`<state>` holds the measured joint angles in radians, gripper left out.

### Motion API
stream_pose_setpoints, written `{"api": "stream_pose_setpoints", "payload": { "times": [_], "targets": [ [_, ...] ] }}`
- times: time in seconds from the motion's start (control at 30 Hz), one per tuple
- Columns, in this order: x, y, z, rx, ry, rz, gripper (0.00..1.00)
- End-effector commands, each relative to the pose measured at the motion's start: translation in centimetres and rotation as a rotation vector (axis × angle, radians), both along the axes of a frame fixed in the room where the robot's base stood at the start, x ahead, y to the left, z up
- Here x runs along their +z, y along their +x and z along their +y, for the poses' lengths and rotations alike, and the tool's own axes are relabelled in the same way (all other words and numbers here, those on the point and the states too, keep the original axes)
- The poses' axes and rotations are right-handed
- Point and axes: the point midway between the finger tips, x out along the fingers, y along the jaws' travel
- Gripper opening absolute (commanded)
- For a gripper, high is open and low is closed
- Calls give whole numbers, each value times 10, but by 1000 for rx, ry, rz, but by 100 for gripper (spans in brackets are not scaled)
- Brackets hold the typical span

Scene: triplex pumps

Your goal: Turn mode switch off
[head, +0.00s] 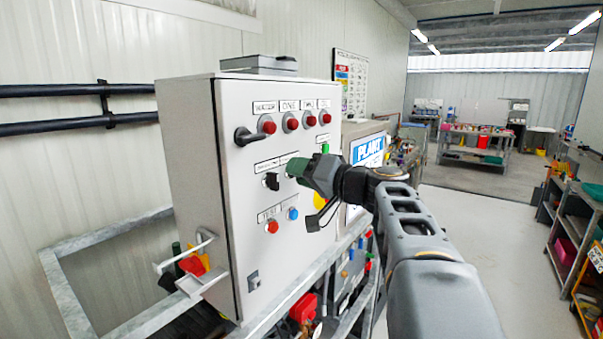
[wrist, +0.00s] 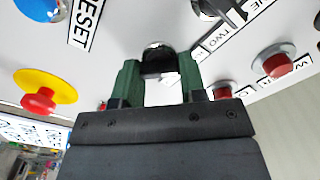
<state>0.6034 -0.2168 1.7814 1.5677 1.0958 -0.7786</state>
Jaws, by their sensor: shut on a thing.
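My gripper (head: 295,168) is at the front of the grey control cabinet (head: 240,245) in the head view, beside a black selector switch (head: 271,181) on its left. In the wrist view my gripper's green fingers (wrist: 158,78) stand on either side of a black knob (wrist: 158,58) on the panel and are shut on it. The fingers hide this knob in the head view. Its label is not readable, so I cannot confirm that it is the mode switch. The other black switch shows at the top of the wrist view (wrist: 215,9).
A red button (head: 272,227), a blue button (head: 293,214) and a yellow-backed red stop button (wrist: 42,98) are close by. Open floor (head: 470,235) lies right.

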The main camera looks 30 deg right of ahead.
Motion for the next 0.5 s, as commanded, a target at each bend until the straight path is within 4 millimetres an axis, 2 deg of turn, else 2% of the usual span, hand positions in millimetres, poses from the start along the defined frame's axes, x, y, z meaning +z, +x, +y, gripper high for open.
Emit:
{"api": "stream_pose_setpoints", "payload": {
  "times": [0.03,0.17,0.5],
  "targets": [
    [0,0,0,0,0,0,26],
    [0,0,0,0,0,0,15],
    [-2,0,0,-1,66,34,15]
  ]
}}
